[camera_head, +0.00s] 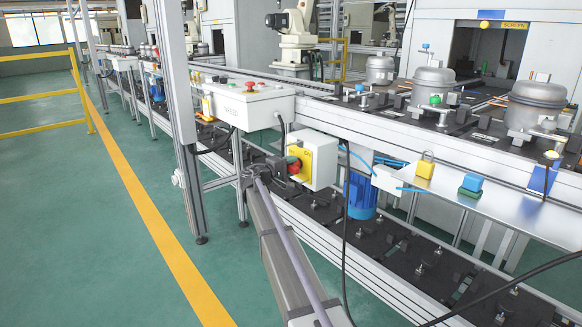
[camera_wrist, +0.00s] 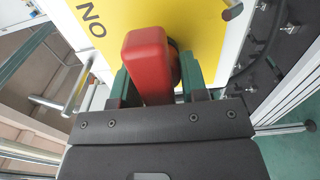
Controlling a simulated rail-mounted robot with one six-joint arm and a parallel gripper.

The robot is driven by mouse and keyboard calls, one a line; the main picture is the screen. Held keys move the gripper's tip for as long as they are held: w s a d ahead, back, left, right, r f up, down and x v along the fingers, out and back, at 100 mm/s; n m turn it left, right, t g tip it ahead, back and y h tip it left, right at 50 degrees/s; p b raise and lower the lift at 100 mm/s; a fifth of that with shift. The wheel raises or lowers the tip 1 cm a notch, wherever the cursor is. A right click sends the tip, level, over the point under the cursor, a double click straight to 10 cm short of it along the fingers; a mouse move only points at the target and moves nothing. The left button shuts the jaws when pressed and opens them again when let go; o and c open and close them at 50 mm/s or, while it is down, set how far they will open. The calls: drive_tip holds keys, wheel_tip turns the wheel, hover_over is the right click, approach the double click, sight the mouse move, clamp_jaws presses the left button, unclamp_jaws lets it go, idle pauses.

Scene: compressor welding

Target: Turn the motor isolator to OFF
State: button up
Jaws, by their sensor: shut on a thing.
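The motor isolator is a pale box (camera_head: 322,163) with a yellow front plate (camera_head: 305,160) and a red handle (camera_head: 293,165), fixed under the conveyor's near side. In the wrist view the red handle (camera_wrist: 146,58) fills the middle, in front of the yellow plate (camera_wrist: 205,25) with "NO" lettering, seen rotated. My gripper (camera_head: 284,166) is at the handle. In the wrist view my gripper (camera_wrist: 158,88) has its green-faced fingers on both sides of the handle, shut on it. The handle's exact angle against the plate's marks is hard to tell.
A grey control box (camera_head: 245,108) with buttons hangs left of the isolator. A blue motor (camera_head: 361,196) stands to its right. A yellow padlock (camera_head: 425,166) and a blue-green block (camera_head: 471,185) rest on the metal shelf. Black cables hang nearby. The green floor at left is clear.

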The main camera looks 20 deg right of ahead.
drive_tip(key=o, duration=0.6)
drive_tip(key=shift+a, duration=0.1)
drive_tip(key=shift+o, duration=0.2)
drive_tip(key=v, duration=1)
drive_tip(key=shift+a, duration=0.4)
drive_tip(key=shift+s, duration=0.15)
